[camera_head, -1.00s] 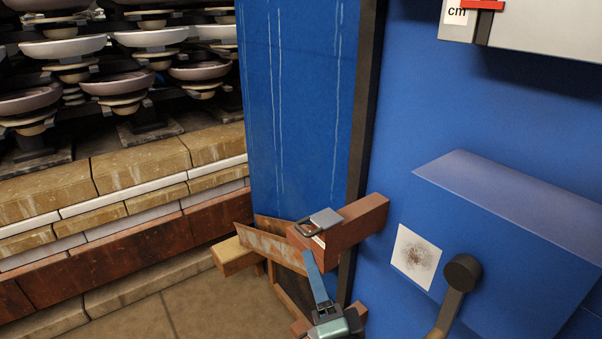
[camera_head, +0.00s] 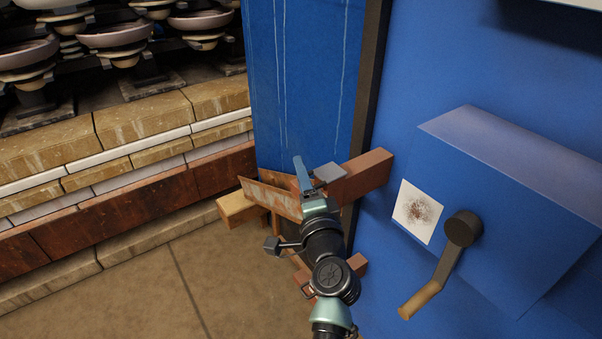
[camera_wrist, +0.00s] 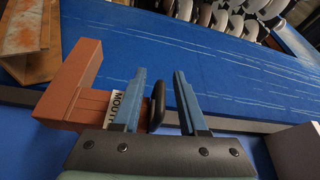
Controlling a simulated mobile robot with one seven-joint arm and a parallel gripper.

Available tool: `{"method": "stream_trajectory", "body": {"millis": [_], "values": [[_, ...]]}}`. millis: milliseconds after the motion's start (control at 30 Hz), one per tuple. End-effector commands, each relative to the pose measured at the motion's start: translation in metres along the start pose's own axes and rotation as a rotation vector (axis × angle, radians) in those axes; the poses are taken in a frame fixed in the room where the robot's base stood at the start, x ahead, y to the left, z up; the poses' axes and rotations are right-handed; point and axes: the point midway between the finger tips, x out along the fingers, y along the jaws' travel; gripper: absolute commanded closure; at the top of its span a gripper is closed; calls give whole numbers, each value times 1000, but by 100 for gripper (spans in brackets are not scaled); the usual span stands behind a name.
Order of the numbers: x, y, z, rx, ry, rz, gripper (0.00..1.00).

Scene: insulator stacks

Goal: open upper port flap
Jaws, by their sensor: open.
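The upper port is a red-brown block (camera_head: 362,176) sticking out from the blue cabinet, with a small grey flap (camera_head: 328,174) at its end. The wrist view shows the red-brown port (camera_wrist: 75,85) with a white label partly reading "MOUT" and a black handle (camera_wrist: 157,106) beside it. My gripper (camera_head: 301,164) is at the flap, and its body hides part of the port. In the wrist view my gripper (camera_wrist: 160,74) is open, with one blue finger on each side of the handle. I cannot tell whether a finger touches it.
A rusty metal channel (camera_head: 270,197) lies left of the port. A crank (camera_head: 463,229) juts from the blue housing (camera_head: 510,200) at right. Another red-brown piece (camera_head: 357,264) is below the upper port. Insulator stacks (camera_head: 115,35) stand at back left; the floor there is clear.

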Motion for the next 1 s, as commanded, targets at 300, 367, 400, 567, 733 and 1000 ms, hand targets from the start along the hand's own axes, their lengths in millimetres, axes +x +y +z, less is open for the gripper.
{"method": "stream_trajectory", "body": {"millis": [300,367,400,567,733,1000], "values": [[8,0,0,0,1,-1,58],[8,0,0,0,1,0,58],[8,0,0,0,1,0,58],[8,0,0,0,1,0,85],[8,-1,0,0,1,-1,100],[8,-2,0,0,1,-3,100]]}}
